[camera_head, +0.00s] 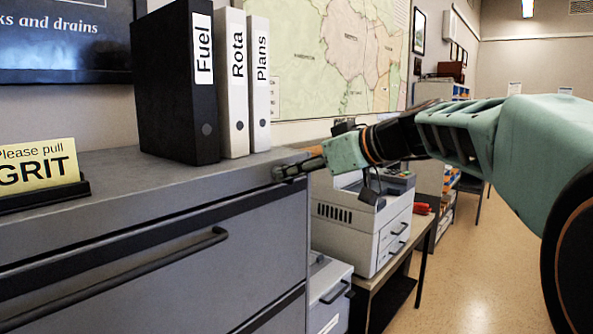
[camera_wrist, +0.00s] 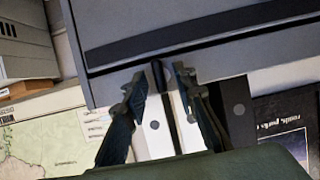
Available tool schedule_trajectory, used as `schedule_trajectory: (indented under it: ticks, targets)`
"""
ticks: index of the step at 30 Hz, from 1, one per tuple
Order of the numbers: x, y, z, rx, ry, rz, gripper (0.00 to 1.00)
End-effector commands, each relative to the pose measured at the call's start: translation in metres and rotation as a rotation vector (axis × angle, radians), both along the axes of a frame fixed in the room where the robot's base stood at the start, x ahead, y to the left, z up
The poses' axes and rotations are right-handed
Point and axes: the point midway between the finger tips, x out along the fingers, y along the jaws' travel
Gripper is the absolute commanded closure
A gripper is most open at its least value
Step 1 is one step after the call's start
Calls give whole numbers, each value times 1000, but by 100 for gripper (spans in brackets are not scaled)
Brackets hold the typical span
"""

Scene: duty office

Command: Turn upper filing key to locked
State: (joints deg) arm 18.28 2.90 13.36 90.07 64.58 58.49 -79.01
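The grey filing cabinet (camera_head: 180,265) fills the lower left of the head view. My gripper (camera_head: 298,168) is at its top right front corner. In the wrist view my gripper (camera_wrist: 160,80) is open, with one finger on each side of a narrow dark piece (camera_wrist: 157,76). This piece may be the upper filing key, but I cannot tell for sure. A gap shows between it and each finger. The cabinet front (camera_wrist: 230,60) with its black band lies beyond the fingertips. No key or lock shows clearly in the head view, where my gripper covers that corner.
A black Fuel binder (camera_head: 175,90) and white Rota (camera_head: 231,90) and Plans (camera_head: 258,90) binders stand on the cabinet, close behind my gripper. A yellow sign (camera_head: 38,165) is at left. A printer (camera_head: 365,220) stands right of the cabinet. Floor (camera_head: 470,260) is clear at right.

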Motion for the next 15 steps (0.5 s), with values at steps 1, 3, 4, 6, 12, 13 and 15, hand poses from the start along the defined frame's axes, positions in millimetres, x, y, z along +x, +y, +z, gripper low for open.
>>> schedule_trajectory:
  ticks: [1,3,4,6,12,13,15]
  targets:
    - [3,5,-2,0,2,3,75]
    - [6,9,-4,0,1,2,75]
    - [7,10,-5,0,0,2,75]
    - [8,12,-6,0,0,1,75]
    - [9,12,-6,-1,-1,0,75]
    - [9,12,-6,-1,-1,0,75]
    - [9,12,-6,-1,-1,0,79]
